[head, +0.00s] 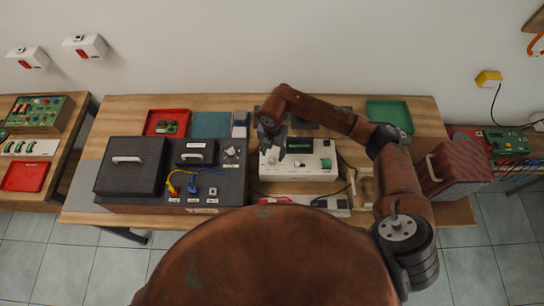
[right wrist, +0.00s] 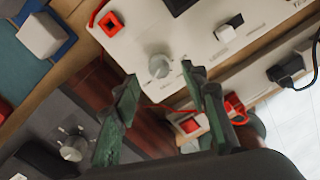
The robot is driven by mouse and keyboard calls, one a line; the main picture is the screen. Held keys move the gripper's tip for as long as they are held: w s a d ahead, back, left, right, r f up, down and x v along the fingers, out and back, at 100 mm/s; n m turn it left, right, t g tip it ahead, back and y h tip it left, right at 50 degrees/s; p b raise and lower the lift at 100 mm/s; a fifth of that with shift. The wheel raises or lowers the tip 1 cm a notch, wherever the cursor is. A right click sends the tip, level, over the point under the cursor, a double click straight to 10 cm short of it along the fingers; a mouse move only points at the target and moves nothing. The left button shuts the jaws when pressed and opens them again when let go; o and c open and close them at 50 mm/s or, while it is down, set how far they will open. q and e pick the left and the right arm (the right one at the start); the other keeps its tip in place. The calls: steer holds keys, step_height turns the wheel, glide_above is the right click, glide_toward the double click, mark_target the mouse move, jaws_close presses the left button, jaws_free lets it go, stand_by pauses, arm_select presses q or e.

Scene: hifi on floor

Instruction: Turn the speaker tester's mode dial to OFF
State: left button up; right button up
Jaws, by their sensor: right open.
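A cream instrument (head: 312,168) with a dark display stands right of centre on the bench. Its round grey dial (right wrist: 159,65) shows in the right wrist view, between my fingertips in the picture; the gap to them is hard to judge. A dark panel (head: 215,184) to its left carries another dial (head: 231,151), also visible in the right wrist view (right wrist: 73,145). The labels are unreadable, so I cannot tell which unit is the speaker tester. My right gripper (head: 270,141) is open and empty, above the cream instrument's left end; it fills the lower right wrist view (right wrist: 160,80). My left gripper is out of view.
A dark lidded case (head: 130,168) and yellow and blue clip leads (head: 182,187) lie left. A red tray (head: 167,122) and green tray (head: 389,115) stand at the back. A red-and-white power strip (head: 300,203) lies in front. A brown handled box (head: 458,165) stands right.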

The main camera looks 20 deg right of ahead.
mark_target(272, 159)
steer(key=shift+f, duration=1.95)
steer(key=shift+c, duration=0.4)
jaws_close()
